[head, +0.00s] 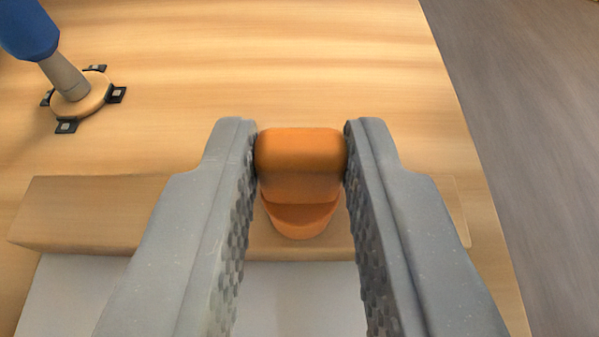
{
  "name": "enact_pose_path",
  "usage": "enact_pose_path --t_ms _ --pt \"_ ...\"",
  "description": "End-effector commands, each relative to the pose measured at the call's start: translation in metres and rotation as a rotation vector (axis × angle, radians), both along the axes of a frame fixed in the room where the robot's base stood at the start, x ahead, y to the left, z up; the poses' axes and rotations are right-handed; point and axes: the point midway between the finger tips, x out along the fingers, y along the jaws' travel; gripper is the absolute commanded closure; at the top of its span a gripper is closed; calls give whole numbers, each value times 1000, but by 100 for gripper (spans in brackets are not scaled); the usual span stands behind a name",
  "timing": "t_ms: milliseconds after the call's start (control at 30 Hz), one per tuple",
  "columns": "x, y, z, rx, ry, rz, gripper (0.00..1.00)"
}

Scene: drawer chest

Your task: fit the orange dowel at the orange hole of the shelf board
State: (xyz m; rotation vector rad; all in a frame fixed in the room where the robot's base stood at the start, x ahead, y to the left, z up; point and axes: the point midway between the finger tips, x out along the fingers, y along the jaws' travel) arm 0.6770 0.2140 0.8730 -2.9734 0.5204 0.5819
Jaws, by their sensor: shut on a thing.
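The orange dowel (300,150) is pinched between the two grey fingers of my gripper (301,132), near their tips. Just below the dowel in the head view is an orange rounded mark with a darker inner part, the orange hole (300,222) at the shelf board (90,212). The dowel overlaps the upper part of this mark, so I cannot tell whether the two touch or are apart. The board is a light wooden strip lying crosswise behind my fingers, and the fingers hide parts of it.
A blue-handled tool with a grey shaft (65,77) stands on a round wooden base (83,100) with dark clips at the upper left. A pale white surface (75,295) lies below the board. The wooden table (270,60) is clear beyond it; its edge runs down the right.

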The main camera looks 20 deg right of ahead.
Motion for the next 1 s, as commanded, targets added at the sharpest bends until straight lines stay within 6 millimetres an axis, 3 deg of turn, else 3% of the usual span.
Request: enact_pose_path --t_ms 133,167,233,667,1000 --pt "-1 0 -2 0 4 0 100" --pt "-1 0 -2 0 4 0 69" --pt "-1 0 -2 0 4 0 52" --pt "-9 4 4 1 2 1 52" --pt "-65 25 28 3 3 4 52"
